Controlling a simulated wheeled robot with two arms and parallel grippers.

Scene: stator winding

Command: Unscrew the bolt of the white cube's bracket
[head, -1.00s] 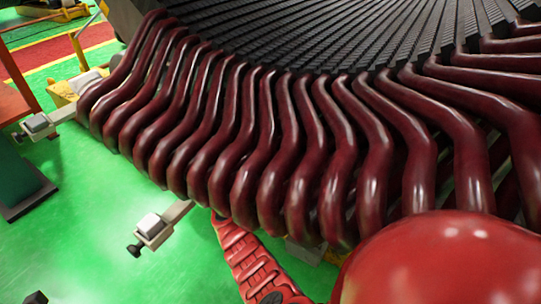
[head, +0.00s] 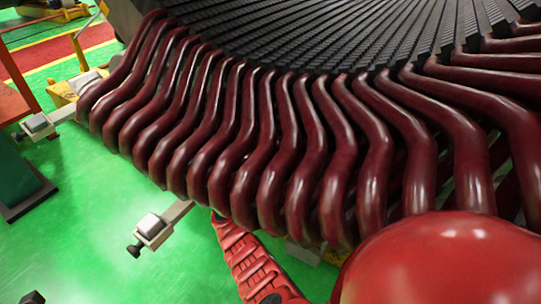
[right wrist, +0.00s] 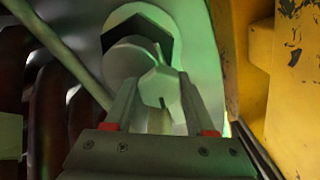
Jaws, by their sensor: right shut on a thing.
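In the right wrist view my right gripper (right wrist: 163,105) is shut on a pale, six-sided bolt head (right wrist: 159,86). Behind the bolt is a rounded grey part (right wrist: 133,57) with a dark angular recess. I cannot tell from this close view whether a white cube sits there. In the head view a white cube (head: 150,225) sits on a bracket (head: 176,213) that sticks out from below the coils, with a dark bolt (head: 135,250) at its outer end. My right gripper is hidden in the head view. My left gripper is not in view.
Thick dark red coils (head: 300,170) of the stator fill the middle of the head view. Another bracket with a pale cube (head: 38,124) is at the far left. A yellow, chipped surface (right wrist: 290,85) stands close on the right in the wrist view. Green floor (head: 90,210) is open at left.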

